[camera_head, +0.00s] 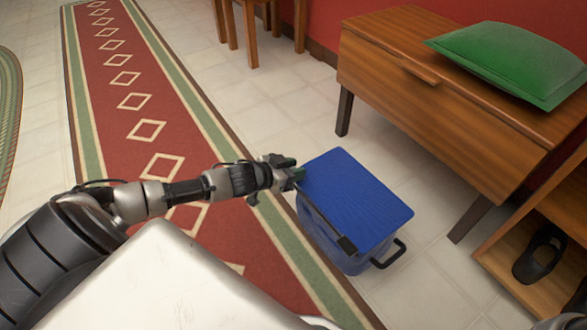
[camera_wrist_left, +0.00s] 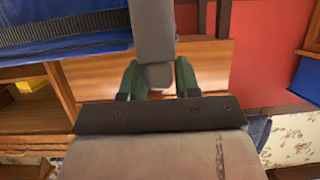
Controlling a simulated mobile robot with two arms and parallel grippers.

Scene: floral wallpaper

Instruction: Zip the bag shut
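The blue bag (camera_head: 355,195) stands on the floor, its flat top lying down over the body. A dark strip, likely the zipper, runs along its left edge, with a black piece (camera_head: 347,246) at the near left corner. My left gripper (camera_head: 291,170) is at the bag's far left corner. In the left wrist view, the bag and black zipper teeth (camera_wrist_left: 60,27) show at top left. The left gripper's green fingers (camera_wrist_left: 157,78) close in on both sides of a dark grey tab (camera_wrist_left: 152,28), which looks like the zipper pull. The tab partly hides the fingertips. My right gripper is out of view.
A wooden bench (camera_head: 440,100) with a green cushion (camera_head: 510,60) stands behind and right of the bag. A wooden shelf with a black shoe (camera_head: 541,253) is at lower right. The red runner rug (camera_head: 130,120) lies left of the bag. A black handle (camera_head: 390,255) sticks out from the bag's front.

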